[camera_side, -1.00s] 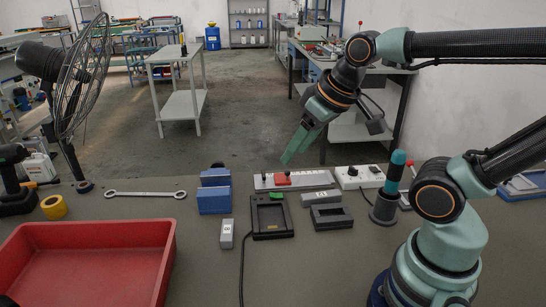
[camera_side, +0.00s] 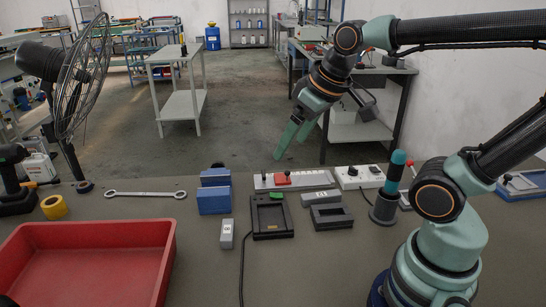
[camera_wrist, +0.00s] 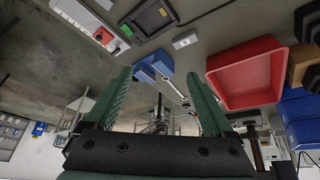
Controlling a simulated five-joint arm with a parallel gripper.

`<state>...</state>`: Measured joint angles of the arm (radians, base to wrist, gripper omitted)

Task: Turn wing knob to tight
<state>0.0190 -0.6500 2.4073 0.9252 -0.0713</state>
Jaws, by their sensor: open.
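A long pale grey plate (camera_side: 315,178) lies at the back edge of the bench, with a red piece (camera_side: 283,180) and dark knobs on it. A white box (camera_side: 346,180) to its right carries black round knobs (camera_side: 353,171). I cannot tell for sure which part is the wing knob, or how it is turned. In the wrist view a pale plate (camera_wrist: 82,17) with a red piece (camera_wrist: 113,45) shows at the upper left. My gripper (camera_side: 290,150) is in the air above and behind the red piece, open and empty. Its two green fingers stand apart in the wrist view (camera_wrist: 158,74).
Blue blocks (camera_side: 213,200), a black cradle (camera_side: 271,218), a grey frame (camera_side: 331,217) and a small grey block (camera_side: 227,233) lie in front. A teal-topped post (camera_side: 397,170) stands right. A red tray (camera_side: 90,235), wrench (camera_side: 145,194) and fan (camera_side: 82,75) are left.

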